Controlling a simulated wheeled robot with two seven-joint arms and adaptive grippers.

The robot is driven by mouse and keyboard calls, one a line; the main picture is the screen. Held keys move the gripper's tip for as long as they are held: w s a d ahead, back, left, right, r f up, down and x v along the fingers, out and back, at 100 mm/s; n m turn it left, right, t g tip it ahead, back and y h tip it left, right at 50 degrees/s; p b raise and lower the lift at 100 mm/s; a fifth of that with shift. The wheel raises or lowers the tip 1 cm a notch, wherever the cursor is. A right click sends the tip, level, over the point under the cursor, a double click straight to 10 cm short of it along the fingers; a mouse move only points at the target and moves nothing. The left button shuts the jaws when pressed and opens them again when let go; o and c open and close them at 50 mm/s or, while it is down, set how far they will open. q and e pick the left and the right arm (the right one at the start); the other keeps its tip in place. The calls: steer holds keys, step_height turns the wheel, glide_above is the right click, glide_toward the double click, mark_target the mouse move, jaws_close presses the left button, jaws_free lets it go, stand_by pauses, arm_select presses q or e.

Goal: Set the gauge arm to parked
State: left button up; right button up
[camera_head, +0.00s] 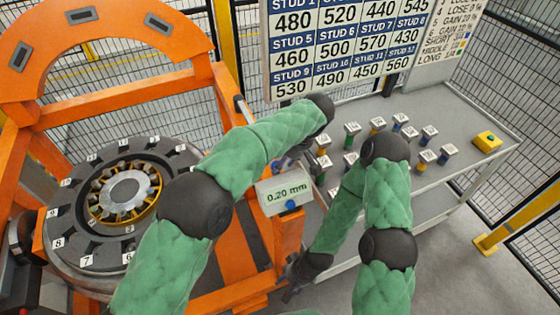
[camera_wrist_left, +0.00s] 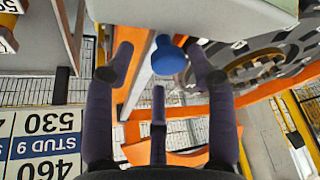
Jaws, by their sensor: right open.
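The gauge box (camera_head: 285,190) reads 0.20 mm and sits at the orange frame's right side. A blue knob (camera_head: 291,205) shows at its lower edge. In the left wrist view a blue knob (camera_wrist_left: 168,57) lies between the spread fingers, with clearance on both sides. My left gripper (camera_head: 284,162) is open, partly hidden behind the gauge box and my arm. Its fingers show in the left wrist view (camera_wrist_left: 162,68). My right gripper (camera_head: 290,291) is open and empty, low beside the frame. I cannot make out the gauge arm itself clearly.
The orange gantry (camera_head: 120,105) surrounds a round numbered fixture (camera_head: 75,235) on the left. A grey table (camera_head: 465,125) at right holds several studs and a yellow box (camera_head: 487,142). A stud chart (camera_head: 345,50) stands behind. Mesh fencing encloses the area.

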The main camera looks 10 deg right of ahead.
arm_select(q)
steer(key=shift+s, duration=0.15)
steer(key=v, duration=1.2)
